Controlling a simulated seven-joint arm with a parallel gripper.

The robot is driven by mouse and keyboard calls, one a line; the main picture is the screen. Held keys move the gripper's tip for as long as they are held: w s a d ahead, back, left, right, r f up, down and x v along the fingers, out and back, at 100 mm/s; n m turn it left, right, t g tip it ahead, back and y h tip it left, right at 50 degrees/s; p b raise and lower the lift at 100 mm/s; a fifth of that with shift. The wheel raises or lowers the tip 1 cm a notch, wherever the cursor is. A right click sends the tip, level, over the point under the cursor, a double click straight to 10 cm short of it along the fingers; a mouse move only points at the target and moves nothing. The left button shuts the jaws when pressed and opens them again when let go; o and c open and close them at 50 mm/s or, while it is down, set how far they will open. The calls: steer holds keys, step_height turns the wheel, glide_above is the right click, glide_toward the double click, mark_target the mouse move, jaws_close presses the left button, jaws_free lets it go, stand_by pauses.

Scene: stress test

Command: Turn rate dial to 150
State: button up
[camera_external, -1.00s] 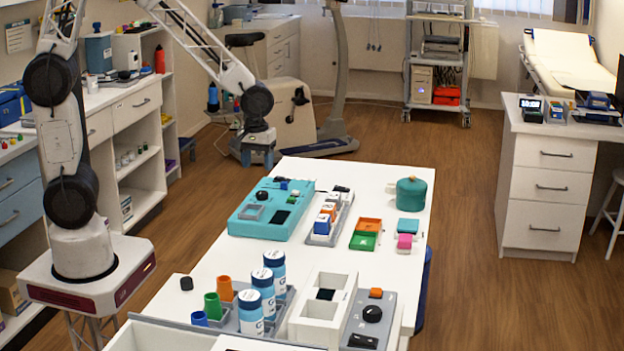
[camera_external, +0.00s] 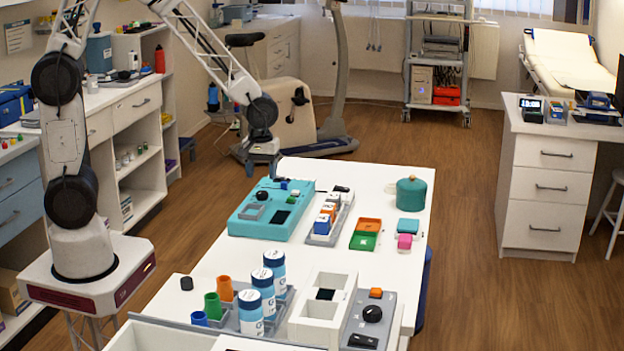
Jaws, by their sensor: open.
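A black round dial (camera_external: 372,313) sits on a grey control panel (camera_external: 360,331) at the front right of the white table. The panel also carries an orange button (camera_external: 376,292) and a black block (camera_external: 363,341). The dial's markings are too small to read. My gripper (camera_external: 262,171) points down near the table's far left corner, far from the dial. It is open and nothing shows between its fingers.
A white box (camera_external: 308,326) stands left of the panel. Blue-and-white bottles (camera_external: 263,285) stand in a grey tray beside coloured cups (camera_external: 213,306). A teal case (camera_external: 258,225), an orange-and-green tray (camera_external: 364,241) and a green pot (camera_external: 410,192) are farther back. The table's middle is clear.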

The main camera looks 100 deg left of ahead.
mark_target(262, 192)
steer(key=shift+f, duration=3.05)
steer(key=c, duration=0.9)
